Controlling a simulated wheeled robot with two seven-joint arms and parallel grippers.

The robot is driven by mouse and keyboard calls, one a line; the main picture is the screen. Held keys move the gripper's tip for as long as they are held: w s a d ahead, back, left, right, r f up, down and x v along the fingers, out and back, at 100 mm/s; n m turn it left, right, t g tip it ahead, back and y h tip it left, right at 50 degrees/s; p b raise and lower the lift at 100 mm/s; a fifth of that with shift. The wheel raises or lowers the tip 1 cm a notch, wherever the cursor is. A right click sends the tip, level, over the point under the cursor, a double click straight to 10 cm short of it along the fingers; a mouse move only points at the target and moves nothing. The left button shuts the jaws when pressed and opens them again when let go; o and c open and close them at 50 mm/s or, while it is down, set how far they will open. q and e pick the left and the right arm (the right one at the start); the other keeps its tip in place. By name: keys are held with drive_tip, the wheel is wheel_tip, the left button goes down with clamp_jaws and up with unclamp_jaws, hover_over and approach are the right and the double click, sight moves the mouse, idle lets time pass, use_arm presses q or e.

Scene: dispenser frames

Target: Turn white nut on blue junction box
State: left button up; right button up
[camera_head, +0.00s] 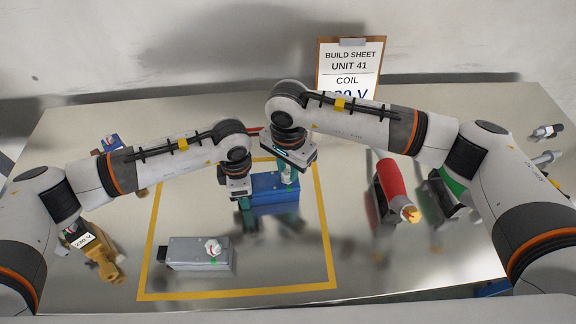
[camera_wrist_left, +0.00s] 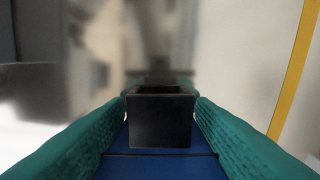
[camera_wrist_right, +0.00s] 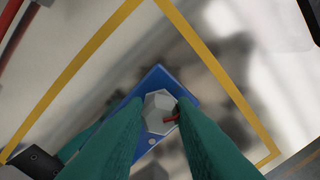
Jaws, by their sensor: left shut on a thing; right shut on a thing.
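The blue junction box (camera_head: 276,205) lies inside the yellow outline at the table's middle; it also shows in the right wrist view (camera_wrist_right: 187,92). My left gripper (camera_head: 246,218) is shut on the black end block (camera_wrist_left: 160,120) of the box, its teal fingers on either side. The white nut (camera_wrist_right: 158,112) sits on top of the box and has a red mark at its side. My right gripper (camera_wrist_right: 160,118) is above the box, shut on this nut, with one finger on each side. In the head view the right gripper (camera_head: 288,175) hides part of the nut.
A grey box (camera_head: 195,255) with its own white nut (camera_head: 212,248) lies in front inside the yellow outline (camera_head: 235,293). A red-handled tool (camera_head: 390,180) stands to the right. A build sheet (camera_head: 347,68) stands at the back. Yellowish parts (camera_head: 105,262) lie at the left.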

sight(288, 172)
drive_tip(key=m, duration=0.5)
drive_tip(key=shift+m, duration=0.4)
drive_tip(key=m, duration=0.5)
drive_tip(key=shift+s+m, duration=0.1)
drive_tip(key=shift+m, duration=0.2)
drive_tip(key=shift+r, duration=0.1)
drive_tip(key=o, duration=1)
wheel_tip(288, 172, up, 12)
